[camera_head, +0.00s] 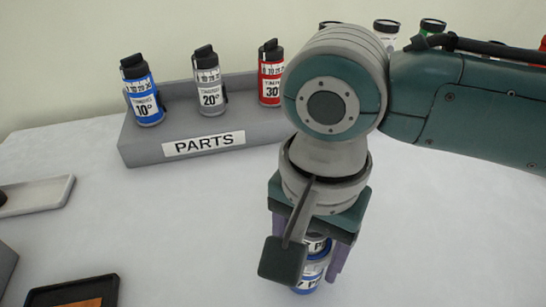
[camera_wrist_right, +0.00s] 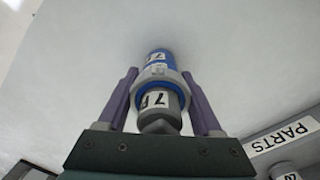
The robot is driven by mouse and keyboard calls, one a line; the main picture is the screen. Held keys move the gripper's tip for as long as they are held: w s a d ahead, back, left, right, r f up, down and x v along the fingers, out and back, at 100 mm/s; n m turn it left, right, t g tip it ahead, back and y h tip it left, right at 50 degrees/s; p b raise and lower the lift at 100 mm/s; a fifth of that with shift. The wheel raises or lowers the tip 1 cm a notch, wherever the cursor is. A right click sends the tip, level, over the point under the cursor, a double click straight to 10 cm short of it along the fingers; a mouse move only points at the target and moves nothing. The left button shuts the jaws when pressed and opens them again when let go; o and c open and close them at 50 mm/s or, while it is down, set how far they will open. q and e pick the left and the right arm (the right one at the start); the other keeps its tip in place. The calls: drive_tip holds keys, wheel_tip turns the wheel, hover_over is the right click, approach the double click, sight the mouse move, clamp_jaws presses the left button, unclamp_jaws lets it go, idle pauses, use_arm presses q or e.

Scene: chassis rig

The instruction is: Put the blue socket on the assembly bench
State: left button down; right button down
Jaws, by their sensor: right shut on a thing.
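The blue socket (camera_head: 311,284) is a blue and grey cylinder with a white label. It also shows in the right wrist view (camera_wrist_right: 158,72), where the label reads "7" and the rest is cut off. My right gripper (camera_head: 313,262) points down with its purple fingers shut on either side of the socket. The gripper body hides part of the socket in the head view. I cannot tell whether its lower end touches the white surface (camera_head: 200,220). My left gripper is not in view.
A grey rack (camera_head: 130,150) labelled PARTS stands behind, with a blue bottle-like part (camera_head: 143,98), a grey one (camera_head: 209,90) and a red one (camera_head: 270,80). A white tray (camera_head: 45,196) lies left and a black tray (camera_head: 73,291) front left. White surface between is clear.

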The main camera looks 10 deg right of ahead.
drive_tip(key=shift+f, duration=0.1)
drive_tip(key=shift+c, duration=0.2)
unclamp_jaws()
wheel_tip(320, 180, up, 12)
drive_tip(key=p, duration=0.2)
drive_tip(key=shift+p, duration=0.4)
drive_tip(key=s+a+f+n+t+y, duration=0.2)
drive_tip(key=s+a+f+n+y, duration=0.15)
drive_tip(key=s+n, duration=0.2)
drive_tip(key=s+d+f+n+t+h, duration=0.1)
drive_tip(key=s+d+n+h, duration=0.2)
drive_tip(key=d, duration=0.9)
drive_tip(key=s+n, duration=0.2)
drive_tip(key=s, duration=0.2)
drive_tip(key=shift+d+f+t, duration=0.3)
drive_tip(key=shift+d+f, duration=0.05)
